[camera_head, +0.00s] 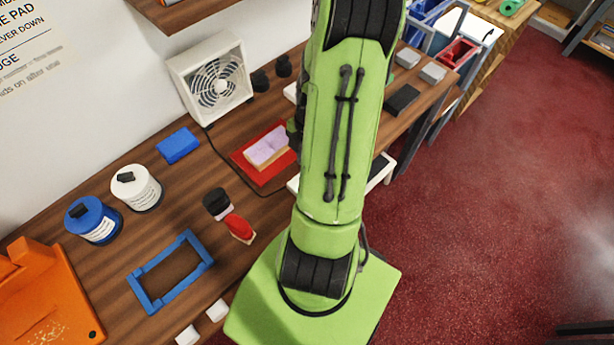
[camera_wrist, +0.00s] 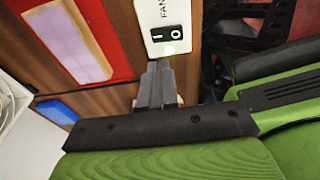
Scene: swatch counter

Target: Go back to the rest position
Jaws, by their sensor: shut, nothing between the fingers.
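My gripper (camera_wrist: 157,68) shows in the wrist view as grey fingers, shut with nothing between them. Its tips are close to a white switch plate (camera_wrist: 183,44) marked FAN, which has a black rocker. I cannot tell whether the tips touch it. In the head view my green arm crosses the middle of the picture and hides the fingers.
A white fan (camera_head: 217,84) stands at the counter's back. A red tray (camera_head: 243,165) holds a pale purple pad (camera_head: 267,147). A blue block (camera_head: 178,146), two jars, a red-handled stamp (camera_head: 238,227) and a blue frame (camera_head: 147,300) occupy the left.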

